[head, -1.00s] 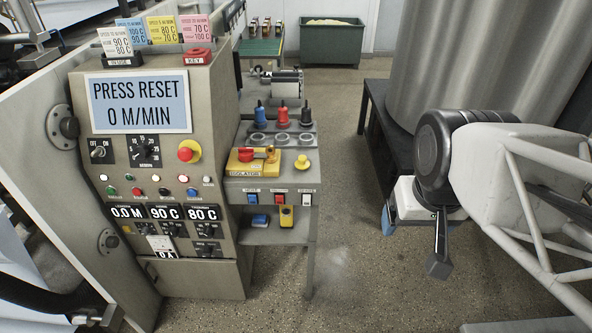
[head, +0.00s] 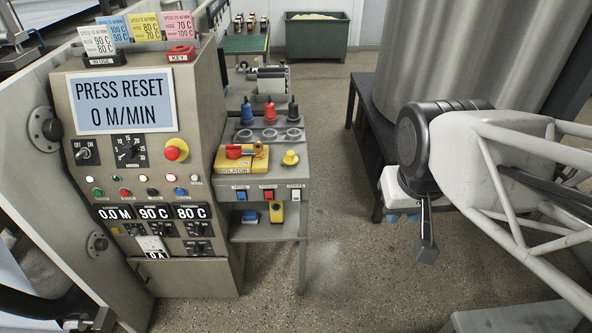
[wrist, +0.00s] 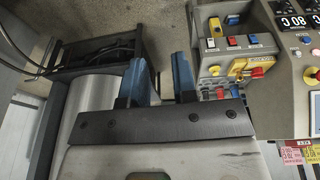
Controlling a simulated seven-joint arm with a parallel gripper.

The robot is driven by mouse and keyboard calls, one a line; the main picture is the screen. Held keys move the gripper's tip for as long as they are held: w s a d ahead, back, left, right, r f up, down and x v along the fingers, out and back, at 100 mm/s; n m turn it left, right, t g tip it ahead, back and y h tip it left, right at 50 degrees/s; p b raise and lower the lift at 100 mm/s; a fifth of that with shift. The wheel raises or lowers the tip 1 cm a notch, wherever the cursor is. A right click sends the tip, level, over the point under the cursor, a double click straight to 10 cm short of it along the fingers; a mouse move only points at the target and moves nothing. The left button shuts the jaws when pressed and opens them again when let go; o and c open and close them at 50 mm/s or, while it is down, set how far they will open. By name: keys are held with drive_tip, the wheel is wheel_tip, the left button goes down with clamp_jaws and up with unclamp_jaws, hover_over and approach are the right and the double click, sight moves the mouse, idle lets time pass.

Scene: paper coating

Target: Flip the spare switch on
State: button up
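A row of three rocker switches is on the front of a small grey side table, beside the console. In the head view they are a blue switch (head: 241,195), a red switch (head: 268,195) and a white switch (head: 295,194), left to right. The label above the white one seems to read SPARE, but it is tiny. The on or off position is too small to tell. My gripper (head: 402,217) hangs right of the table, well apart from the switches. In the wrist view its blue fingers (wrist: 162,75) are parted and empty, with the switches to their right, seen upside down.
A yellow isolator (head: 240,158) with a red handle and a yellow knob (head: 290,158) sit on the table (head: 262,176). The control console (head: 205,80) stands left, showing PRESS RESET. A large metal drum (head: 440,60) is behind my arm. Floor (head: 350,250) between table and gripper is clear.

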drive_tip(key=shift+w+d+f, duration=0.15)
drive_tip(key=shift+w+f, duration=0.05)
drive_tip(key=shift+w, duration=0.3)
drive_tip(key=shift+w+d+f, duration=0.15)
drive_tip(key=shift+w+f, duration=0.05)
drive_tip(key=shift+w, duration=0.3)
clamp_jaws()
drive_tip(key=w+a+f+n+t+h, duration=0.15)
drive_tip(key=w+f+n, duration=0.3)
drive_tip(key=w, duration=0.45)
drive_tip(key=w+f+n+t, duration=0.2)
drive_tip(key=w+f+n, duration=0.25)
drive_tip(key=w, duration=0.45)
drive_tip(key=w+a+f+n+y, duration=0.2)
drive_tip(key=a+f+n+y, duration=0.1)
drive_tip(key=f, duration=0.5)
drive_tip(key=w+a+f+n+y, duration=0.3)
drive_tip(key=a+f+n, duration=0.1)
drive_tip(key=a+f, duration=0.4)
drive_tip(key=shift+w+n+g, duration=0.3)
drive_tip(key=shift+n+g, duration=0.1)
drive_tip(key=shift+g, duration=0.05)
